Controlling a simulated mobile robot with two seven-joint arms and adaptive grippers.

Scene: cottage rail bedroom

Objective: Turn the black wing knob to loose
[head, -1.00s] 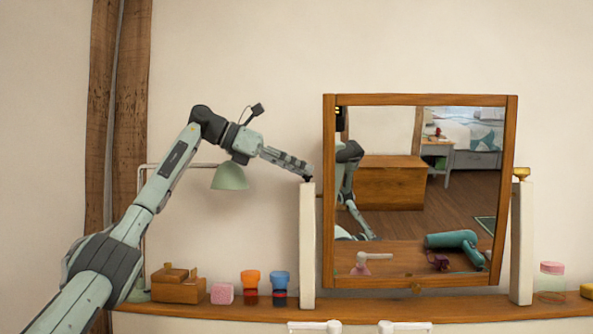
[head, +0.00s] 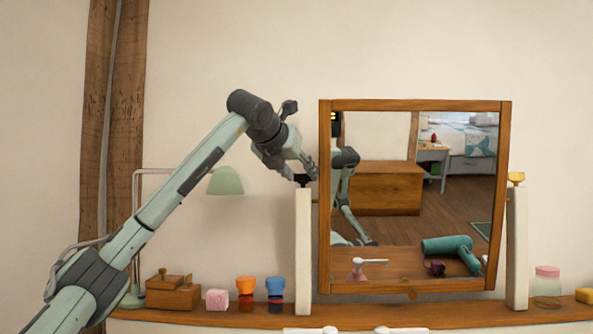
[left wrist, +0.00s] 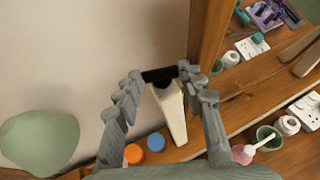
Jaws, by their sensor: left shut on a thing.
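The black wing knob (head: 302,180) sits on top of the left white post (head: 303,250) of the mirror stand. In the left wrist view the knob (left wrist: 160,75) shows as a dark bar between my fingertips. My left gripper (head: 303,174) reaches it from above left, and in the wrist view its fingers (left wrist: 161,72) are closed on the knob's two ends. Part of the knob is hidden by the fingers in the head view. Whether it is loose cannot be told. My right gripper is not in view.
The wood-framed mirror (head: 325,200) stands just right of my gripper. A yellow knob (head: 516,178) tops the right post. A green lamp (head: 226,181), wooden box (head: 173,296), pink cube (head: 217,299) and orange-topped item (head: 246,284) stand to the left. The wall above is clear.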

